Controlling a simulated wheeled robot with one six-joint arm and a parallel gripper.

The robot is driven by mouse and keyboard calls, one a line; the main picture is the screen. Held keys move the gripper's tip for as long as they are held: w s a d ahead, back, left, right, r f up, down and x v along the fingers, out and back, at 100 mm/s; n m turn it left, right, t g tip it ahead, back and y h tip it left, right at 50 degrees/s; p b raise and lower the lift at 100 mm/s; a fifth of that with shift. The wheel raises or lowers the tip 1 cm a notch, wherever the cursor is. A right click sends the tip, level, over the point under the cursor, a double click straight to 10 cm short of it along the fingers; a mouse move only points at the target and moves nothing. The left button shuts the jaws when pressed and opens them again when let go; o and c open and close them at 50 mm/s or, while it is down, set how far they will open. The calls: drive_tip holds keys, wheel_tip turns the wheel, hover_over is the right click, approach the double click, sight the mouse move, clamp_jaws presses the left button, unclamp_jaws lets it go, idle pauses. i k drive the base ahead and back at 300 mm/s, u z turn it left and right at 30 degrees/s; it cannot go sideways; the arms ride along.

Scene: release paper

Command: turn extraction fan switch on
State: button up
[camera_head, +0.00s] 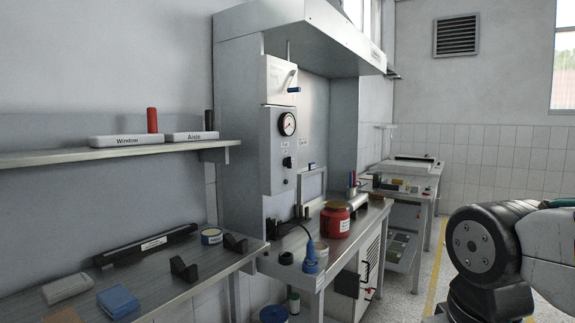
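A grey control panel (279,150) is fixed to the left side of the hooded workstation. It carries a round gauge (287,124), a black knob (288,162) below it and small labels too small to read. Above it is a pale box (281,78) with a lever that has a blue grip (293,90). I cannot tell which of these is the extraction fan switch, nor its on or off state. My arm shows at the lower right, well apart from the panel. My gripper is out of view.
A bench (345,238) under the hood (300,22) holds a red jar (335,219) and a blue-handled tool (310,258). At left, a wall shelf (60,155) sits above a table (195,287) with several small items. The floor (408,302) right of the bench is clear.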

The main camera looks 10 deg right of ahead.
sight(286, 162)
drive_tip(key=u, duration=0.05)
drive_tip(key=k, duration=0.6)
drive_tip(key=z, duration=0.85)
drive_tip(key=i, duration=1.25)
drive_tip(key=u, duration=0.1)
